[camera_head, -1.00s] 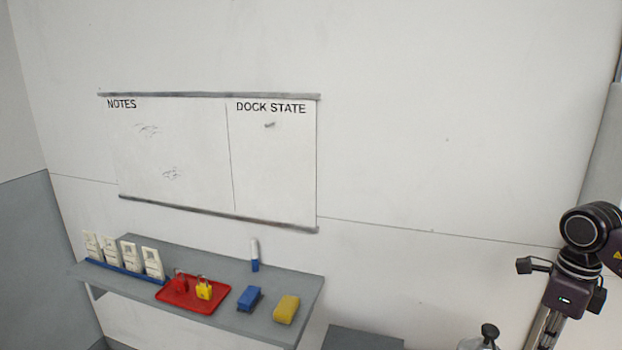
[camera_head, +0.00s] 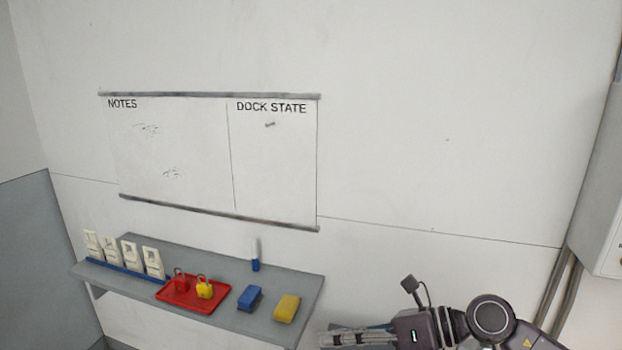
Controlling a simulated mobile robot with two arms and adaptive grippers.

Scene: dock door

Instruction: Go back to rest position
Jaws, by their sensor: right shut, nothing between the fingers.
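My right gripper (camera_head: 345,338) is at the bottom of the head view, right of the shelf's front corner. Its fingers point left and look shut, with nothing held. My right arm comes in from the lower right. My left gripper is not in view.
A grey shelf (camera_head: 215,259) on the wall holds several white tags in a blue rack (camera_head: 128,270), a red tray (camera_head: 190,303) with a red padlock (camera_head: 181,283) and a yellow padlock (camera_head: 204,289), a blue block (camera_head: 250,297), a yellow sponge (camera_head: 286,307) and an upright marker (camera_head: 255,257). A whiteboard (camera_head: 180,150) hangs above. A grey box (camera_head: 610,200) is at right.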

